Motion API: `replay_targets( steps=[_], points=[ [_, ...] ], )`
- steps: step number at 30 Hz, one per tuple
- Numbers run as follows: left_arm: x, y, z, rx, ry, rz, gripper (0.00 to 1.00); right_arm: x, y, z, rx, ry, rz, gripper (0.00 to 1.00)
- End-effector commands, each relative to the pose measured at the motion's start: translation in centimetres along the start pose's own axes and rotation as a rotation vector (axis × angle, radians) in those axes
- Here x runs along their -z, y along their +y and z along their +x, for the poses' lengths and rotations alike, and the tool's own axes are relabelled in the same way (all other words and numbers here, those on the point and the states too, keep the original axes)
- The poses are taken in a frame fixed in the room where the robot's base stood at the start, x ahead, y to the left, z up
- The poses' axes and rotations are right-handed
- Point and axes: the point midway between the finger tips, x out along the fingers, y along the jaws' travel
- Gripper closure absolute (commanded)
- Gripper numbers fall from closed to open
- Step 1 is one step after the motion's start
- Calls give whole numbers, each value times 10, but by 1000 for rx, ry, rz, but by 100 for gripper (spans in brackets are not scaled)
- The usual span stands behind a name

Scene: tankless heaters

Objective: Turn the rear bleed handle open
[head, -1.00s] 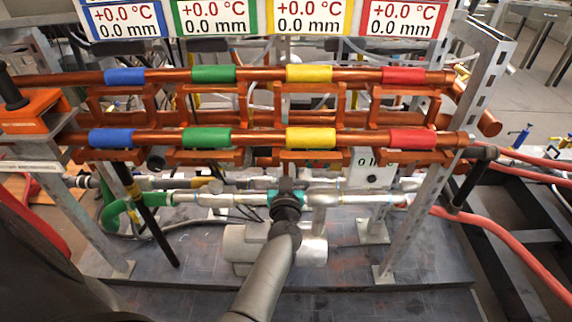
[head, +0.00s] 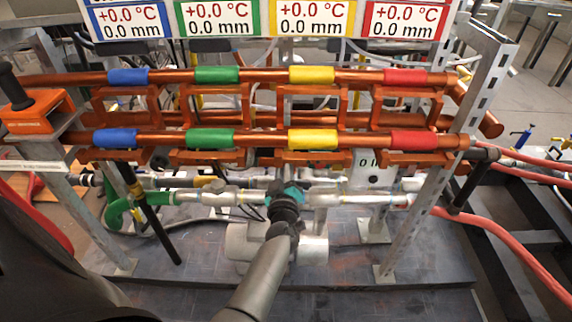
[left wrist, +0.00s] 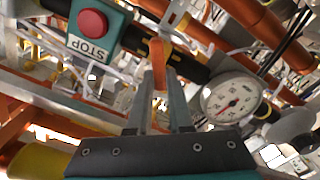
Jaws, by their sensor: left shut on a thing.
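My left gripper (head: 286,190) reaches in from the bottom of the head view, under the yellow-banded part of the copper pipes. Its fingertips are hidden there. In the left wrist view the left gripper (left wrist: 163,92) has its two grey fingers around a narrow orange handle (left wrist: 158,62) and is shut on it. The handle stands roughly upright in that picture. Whether it is the rear one does not show, and its valve is hard to make out. My right gripper is in neither view.
In the left wrist view a red STOP button (left wrist: 92,23) is at upper left and a round gauge (left wrist: 232,98) is right of the fingers. In the head view copper pipes (head: 265,139) run above the gripper. A steel post (head: 430,205) stands at right.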

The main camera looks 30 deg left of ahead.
Motion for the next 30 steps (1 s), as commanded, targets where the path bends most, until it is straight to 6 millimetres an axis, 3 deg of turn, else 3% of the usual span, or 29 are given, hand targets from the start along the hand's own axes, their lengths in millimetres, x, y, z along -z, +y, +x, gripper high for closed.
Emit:
replay_targets(
  steps=[18, 30],
  points=[
    [-3, -9, 0, -2, 1, -582, 100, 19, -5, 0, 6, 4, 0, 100],
    [-5, -12, 0, -2, 1, -854, 100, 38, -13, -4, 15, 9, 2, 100]
  ],
)
